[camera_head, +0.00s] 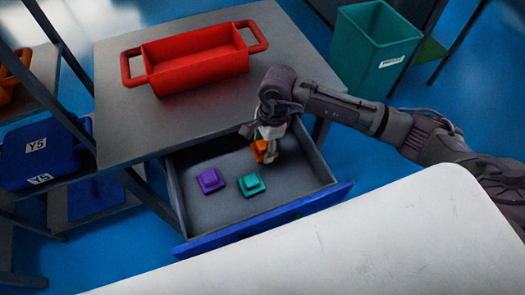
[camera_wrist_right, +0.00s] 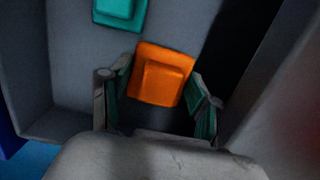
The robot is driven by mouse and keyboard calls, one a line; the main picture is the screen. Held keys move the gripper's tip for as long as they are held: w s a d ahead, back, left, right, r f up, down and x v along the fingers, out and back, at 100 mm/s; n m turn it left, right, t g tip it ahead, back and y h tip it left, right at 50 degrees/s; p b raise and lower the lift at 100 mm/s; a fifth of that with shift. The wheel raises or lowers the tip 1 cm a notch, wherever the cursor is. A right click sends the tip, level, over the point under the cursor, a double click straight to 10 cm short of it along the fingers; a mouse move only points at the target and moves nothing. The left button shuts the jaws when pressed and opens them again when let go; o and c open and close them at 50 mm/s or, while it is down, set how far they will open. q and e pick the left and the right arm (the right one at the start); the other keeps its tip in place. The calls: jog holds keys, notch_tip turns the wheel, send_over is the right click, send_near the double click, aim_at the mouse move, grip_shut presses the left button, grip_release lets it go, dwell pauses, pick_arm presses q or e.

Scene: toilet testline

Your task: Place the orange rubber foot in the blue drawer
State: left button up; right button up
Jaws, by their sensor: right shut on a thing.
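The orange rubber foot (camera_head: 261,150) is in my right gripper (camera_head: 264,144), inside the open blue drawer (camera_head: 265,223) near its back right. In the right wrist view the orange rubber foot (camera_wrist_right: 160,73) sits between the two fingers of my right gripper (camera_wrist_right: 160,90), which is shut on it. I cannot tell whether the foot touches the drawer floor. A purple foot (camera_head: 210,180) and a teal foot (camera_head: 251,184) lie on the grey drawer floor. The teal foot also shows at the top of the right wrist view (camera_wrist_right: 120,12). My left gripper is not in view.
The drawer is pulled out under a grey table (camera_head: 130,125) bearing a red tray (camera_head: 200,72). A teal bin (camera_head: 368,50) stands at the back right. Blue bins (camera_head: 40,155) are on a rack at the left. A pale surface (camera_head: 400,240) fills the front right.

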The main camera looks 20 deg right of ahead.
aim_at(263, 154)
jog(key=shift+w+a+f, duration=0.15)
jog(key=shift+f, duration=0.05)
notch_tip(263, 154, down, 4)
jog(key=shift+r, duration=0.1)
jog(key=shift+f, duration=0.2)
jog(key=o, duration=0.9)
jog(key=shift+r, duration=0.15)
